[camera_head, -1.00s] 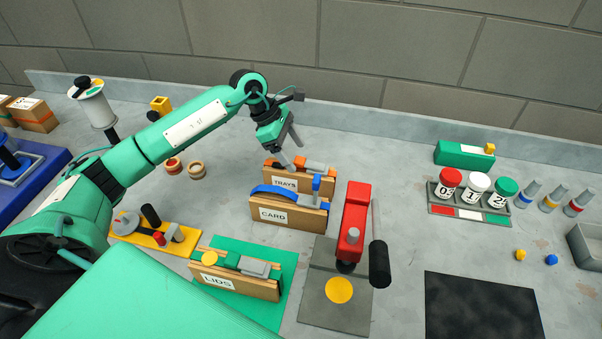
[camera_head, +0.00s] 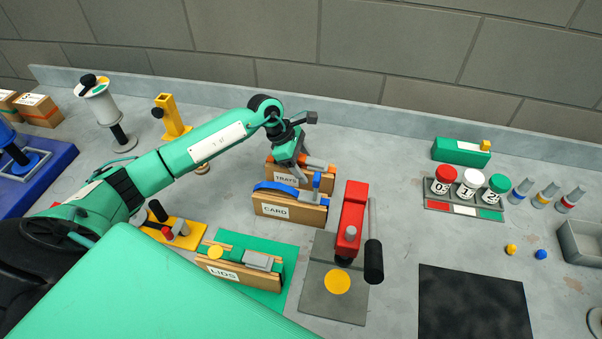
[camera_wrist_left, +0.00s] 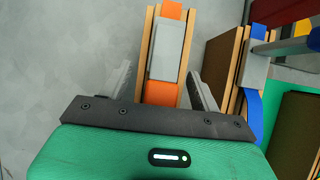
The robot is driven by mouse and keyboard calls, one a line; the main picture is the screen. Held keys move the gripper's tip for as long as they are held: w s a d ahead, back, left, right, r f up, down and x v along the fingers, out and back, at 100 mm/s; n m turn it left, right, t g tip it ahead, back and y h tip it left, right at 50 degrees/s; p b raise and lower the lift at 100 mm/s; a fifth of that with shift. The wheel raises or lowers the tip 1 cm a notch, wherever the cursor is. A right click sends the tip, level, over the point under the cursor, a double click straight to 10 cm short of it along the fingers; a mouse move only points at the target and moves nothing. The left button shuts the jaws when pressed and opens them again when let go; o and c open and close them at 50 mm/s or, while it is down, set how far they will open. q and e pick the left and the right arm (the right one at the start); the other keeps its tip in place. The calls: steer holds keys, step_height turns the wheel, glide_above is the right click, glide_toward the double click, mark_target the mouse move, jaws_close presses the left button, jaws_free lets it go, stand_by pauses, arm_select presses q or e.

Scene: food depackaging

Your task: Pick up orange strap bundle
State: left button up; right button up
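The orange strap bundle (camera_head: 286,178) is a stack of brown boards labelled TRAYS, with an orange strap and a grey buckle. It stands on the bench behind the CARD bundle. My left gripper (camera_head: 299,172) is over it, with its fingers pointing down. In the left wrist view the orange strap bundle (camera_wrist_left: 153,60) runs up the middle between the two parted fingers of the gripper (camera_wrist_left: 163,82). A gap shows on both sides. The gripper's fingertips are partly hidden in the head view. My right gripper is not in view.
The blue-strapped CARD bundle (camera_head: 275,210) stands close in front, and also shows in the left wrist view (camera_wrist_left: 232,65). A red press (camera_head: 350,215) stands to the right. The LIDS bundle (camera_head: 222,273) lies on a green mat nearer me. The bench behind is clear.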

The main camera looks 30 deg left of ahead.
arm_select(q)
steer(key=c, duration=1)
steer(key=shift+c, duration=0.2)
steer(key=shift+w+r, duration=0.1)
steer(key=shift+r, duration=0.1)
